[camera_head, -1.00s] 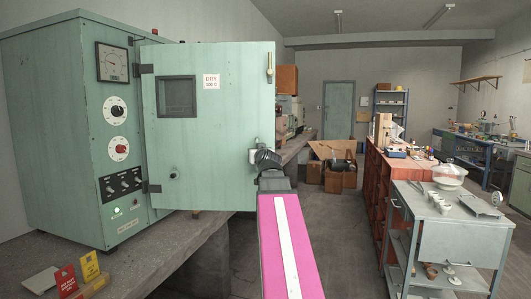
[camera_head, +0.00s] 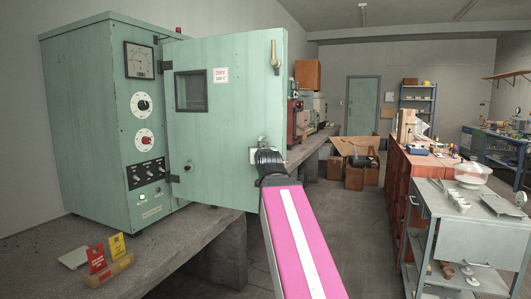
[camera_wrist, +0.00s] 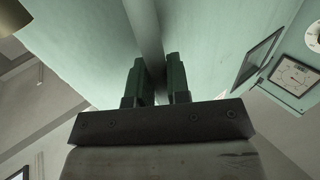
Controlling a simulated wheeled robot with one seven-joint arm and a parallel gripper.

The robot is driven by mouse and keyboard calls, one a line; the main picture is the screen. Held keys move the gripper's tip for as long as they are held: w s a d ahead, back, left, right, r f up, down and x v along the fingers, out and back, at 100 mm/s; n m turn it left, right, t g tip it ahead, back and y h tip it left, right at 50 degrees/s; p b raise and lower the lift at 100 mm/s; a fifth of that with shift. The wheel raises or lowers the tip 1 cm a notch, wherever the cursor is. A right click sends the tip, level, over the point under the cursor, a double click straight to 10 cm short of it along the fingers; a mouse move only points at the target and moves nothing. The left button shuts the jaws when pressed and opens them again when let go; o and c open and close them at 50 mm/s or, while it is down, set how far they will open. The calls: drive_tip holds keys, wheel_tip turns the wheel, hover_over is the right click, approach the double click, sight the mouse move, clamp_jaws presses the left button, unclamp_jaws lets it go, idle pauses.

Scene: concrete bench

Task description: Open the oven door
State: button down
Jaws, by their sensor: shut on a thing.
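The pale green oven (camera_head: 75,130) stands on the bench at the left. Its door (camera_head: 225,110), with a small dark window and a "DRY" label, is hinged on the left and stands swung out from the cabinet front. My gripper (camera_head: 262,152) is at the door's right side, low down, by a light metal fitting. In the wrist view, my gripper's two dark green fingers (camera_wrist: 159,82) are on either side of a grey bar (camera_wrist: 145,30), apparently the door handle. The dark wrist hides part of the grip in the head view.
The concrete bench (camera_head: 170,255) has red and yellow tags (camera_head: 108,257) at its front. A grey metal cart (camera_head: 465,235) stands at the right, beside red cabinets (camera_head: 398,190). Boxes (camera_head: 357,170) lie on the floor behind. Floor between bench and cart is clear.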

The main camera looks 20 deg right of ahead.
idle(0.4)
drive_tip(key=c, duration=1.1)
unclamp_jaws()
drive_tip(key=shift+a, duration=0.1)
